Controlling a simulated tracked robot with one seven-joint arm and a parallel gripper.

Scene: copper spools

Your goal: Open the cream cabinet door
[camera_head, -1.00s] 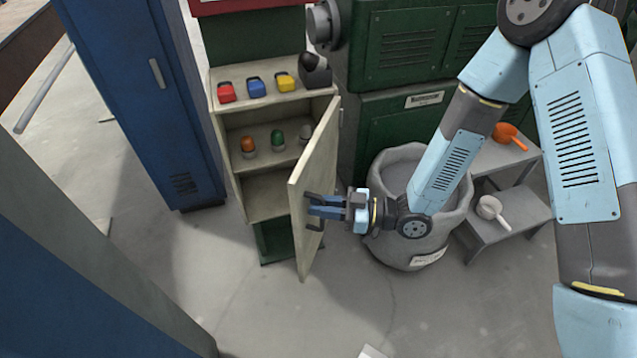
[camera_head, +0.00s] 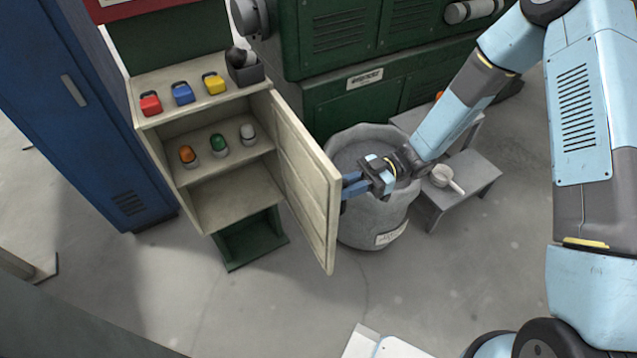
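The cream cabinet (camera_head: 145,122) stands at the left of centre with its front open. Its cream door (camera_head: 305,185) is hinged on the right side and swung well out towards me, so its inner face shows. My gripper (camera_head: 348,185) is at the outer side of the door, near its free edge. The fingertips and the door handle are hidden behind the door, so I cannot tell whether the fingers are closed on the handle.
Orange, green and white lamps (camera_head: 219,143) sit on the cabinet shelf. Red, blue and yellow items (camera_head: 182,93) lie on top. A grey bin (camera_head: 375,220) stands right behind the door and gripper. A grey step stand (camera_head: 480,170) is further right. Floor in front is clear.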

